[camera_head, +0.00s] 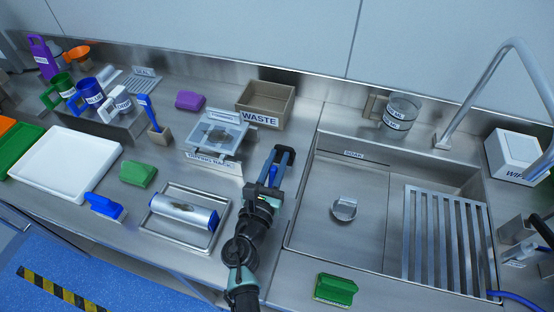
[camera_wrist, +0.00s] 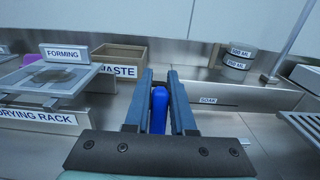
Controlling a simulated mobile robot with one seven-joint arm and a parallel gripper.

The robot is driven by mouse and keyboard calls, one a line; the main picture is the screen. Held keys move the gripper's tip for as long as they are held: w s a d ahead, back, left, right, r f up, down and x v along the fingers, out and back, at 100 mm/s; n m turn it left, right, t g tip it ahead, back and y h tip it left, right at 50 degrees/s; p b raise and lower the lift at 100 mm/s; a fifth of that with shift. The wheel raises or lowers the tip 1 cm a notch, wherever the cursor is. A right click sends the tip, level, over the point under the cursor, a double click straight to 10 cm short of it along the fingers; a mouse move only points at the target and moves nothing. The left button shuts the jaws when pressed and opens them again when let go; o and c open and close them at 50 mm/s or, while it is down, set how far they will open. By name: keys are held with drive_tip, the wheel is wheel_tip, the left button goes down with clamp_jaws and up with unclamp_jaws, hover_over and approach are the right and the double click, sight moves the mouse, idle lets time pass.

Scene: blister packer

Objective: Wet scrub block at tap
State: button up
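My gripper (camera_head: 274,168) is over the counter just left of the sink, pointing toward the back wall. In the wrist view a bright blue piece (camera_wrist: 159,112) sits between its fingers (camera_wrist: 160,85), which appear closed on it; I cannot tell what tool it belongs to. The tap (camera_head: 470,95) is a tall curved metal pipe at the back right, arching over the sink (camera_head: 300,215). A green block (camera_head: 336,289) lies at the front edge. Another green block (camera_head: 138,173) and a blue handled block (camera_head: 106,207) are on the left counter. I cannot tell which is the scrub block.
The drying rack (camera_head: 214,165) and waste bin (camera_head: 265,104) stand behind left of my gripper. A metal tray with a roller (camera_head: 184,211) lies left. The sink holds a slatted rack (camera_head: 447,240) and a round drain piece (camera_head: 344,208). A wipes box (camera_head: 515,157) is right.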

clamp_jaws()
idle(1.1)
